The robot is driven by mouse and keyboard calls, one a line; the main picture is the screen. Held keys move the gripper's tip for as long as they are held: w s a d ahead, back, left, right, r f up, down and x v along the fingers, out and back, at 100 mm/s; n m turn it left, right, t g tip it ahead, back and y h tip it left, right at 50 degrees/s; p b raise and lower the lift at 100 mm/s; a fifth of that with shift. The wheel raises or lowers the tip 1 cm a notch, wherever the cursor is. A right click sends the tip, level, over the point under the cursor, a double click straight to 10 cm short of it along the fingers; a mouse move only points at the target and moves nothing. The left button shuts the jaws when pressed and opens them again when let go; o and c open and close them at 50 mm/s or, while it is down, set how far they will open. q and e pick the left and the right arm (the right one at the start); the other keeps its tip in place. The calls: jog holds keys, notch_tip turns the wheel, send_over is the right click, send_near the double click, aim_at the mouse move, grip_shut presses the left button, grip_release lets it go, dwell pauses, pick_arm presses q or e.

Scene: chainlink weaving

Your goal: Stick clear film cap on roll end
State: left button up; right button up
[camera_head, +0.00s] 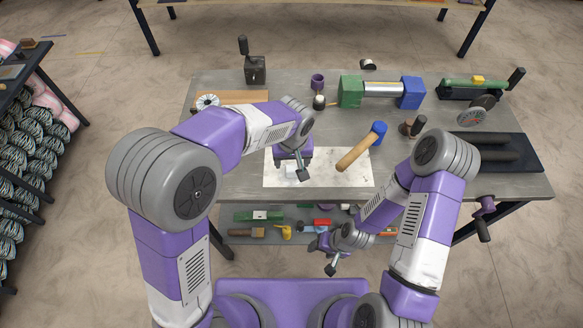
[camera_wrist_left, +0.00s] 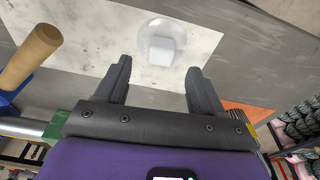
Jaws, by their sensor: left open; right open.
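A clear round film cap (camera_wrist_left: 158,38) with a small white block on it lies on the white sheet (camera_wrist_left: 85,40) in the left wrist view. My left gripper (camera_wrist_left: 159,68) is open, with the cap just beyond and between its fingertips; contact cannot be told. In the head view my left gripper (camera_head: 291,169) is over the left part of the sheet, partly hiding the cap. A silver roll (camera_head: 381,89) sits between a green block and a blue block at the back of the bench; whether it is the task's roll is unclear. My right gripper (camera_head: 321,257) is open and empty in front of the bench.
A wooden-handled mallet (camera_head: 358,151) with a blue head lies across the sheet's right part. A black tray (camera_head: 520,142) with dark rolls is at the right. A lower shelf (camera_head: 245,238) holds several tools near my right gripper. A purple cup (camera_head: 318,82) stands behind.

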aim_at(292, 168)
pick_arm(q)
jog(key=f, duration=0.1)
jog(key=f+b, duration=0.1)
jog(key=f, duration=0.3)
jog(key=shift+w+a, duration=0.1)
jog(key=shift+w, duration=0.15)
jog(key=c, duration=1)
